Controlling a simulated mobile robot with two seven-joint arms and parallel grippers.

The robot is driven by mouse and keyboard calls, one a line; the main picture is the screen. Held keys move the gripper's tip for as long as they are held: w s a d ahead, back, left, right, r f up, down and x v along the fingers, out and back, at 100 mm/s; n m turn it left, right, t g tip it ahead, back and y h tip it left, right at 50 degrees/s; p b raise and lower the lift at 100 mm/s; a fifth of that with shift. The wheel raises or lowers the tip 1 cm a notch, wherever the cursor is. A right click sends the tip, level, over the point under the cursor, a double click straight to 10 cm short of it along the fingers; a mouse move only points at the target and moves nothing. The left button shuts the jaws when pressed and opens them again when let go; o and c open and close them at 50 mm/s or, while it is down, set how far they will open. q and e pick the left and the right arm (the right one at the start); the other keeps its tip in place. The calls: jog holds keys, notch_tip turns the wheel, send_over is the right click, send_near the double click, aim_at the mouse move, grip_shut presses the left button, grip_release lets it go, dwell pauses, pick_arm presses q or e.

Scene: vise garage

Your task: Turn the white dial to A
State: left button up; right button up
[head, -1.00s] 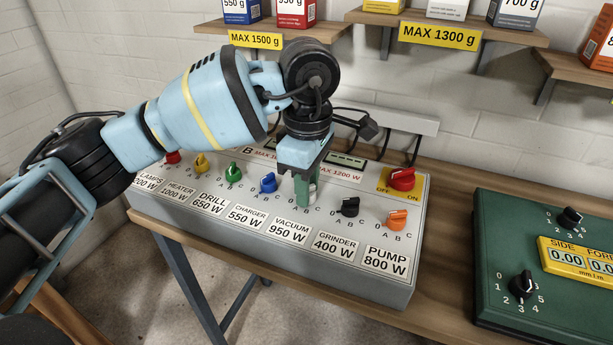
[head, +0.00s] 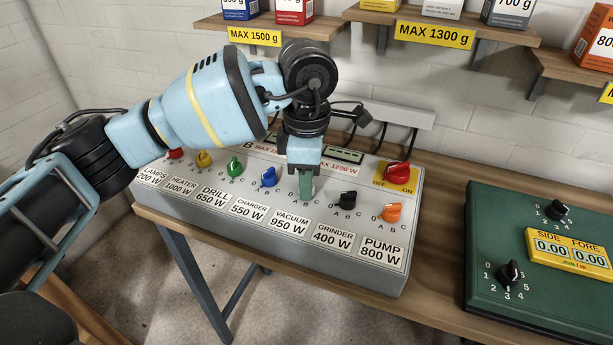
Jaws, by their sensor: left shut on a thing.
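The grey control box (head: 270,250) stands on the wooden bench with a row of coloured dials above labelled plates. My left gripper (head: 305,190) points down at the dial place above the VACUUM 950 W plate (head: 288,223), between the blue dial and the black dial. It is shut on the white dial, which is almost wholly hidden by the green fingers. The dial's pointer and most of its letters are hidden, so I cannot tell its setting. My right gripper is not in view.
Close by are the blue dial (head: 268,177) on the left and the black dial (head: 346,200) on the right. An orange dial (head: 391,212) and a red switch (head: 397,173) lie farther right. A green panel (head: 485,250) stands at right. Shelves with boxes hang above.

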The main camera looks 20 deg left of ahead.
pick_arm(q)
jog(key=o, duration=1)
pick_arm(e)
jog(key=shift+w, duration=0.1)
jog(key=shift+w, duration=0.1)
pick_arm(q)
jog(key=shift+r, duration=0.6)
notch_tip(320, 180, up, 6)
jog(key=shift+r, duration=0.35)
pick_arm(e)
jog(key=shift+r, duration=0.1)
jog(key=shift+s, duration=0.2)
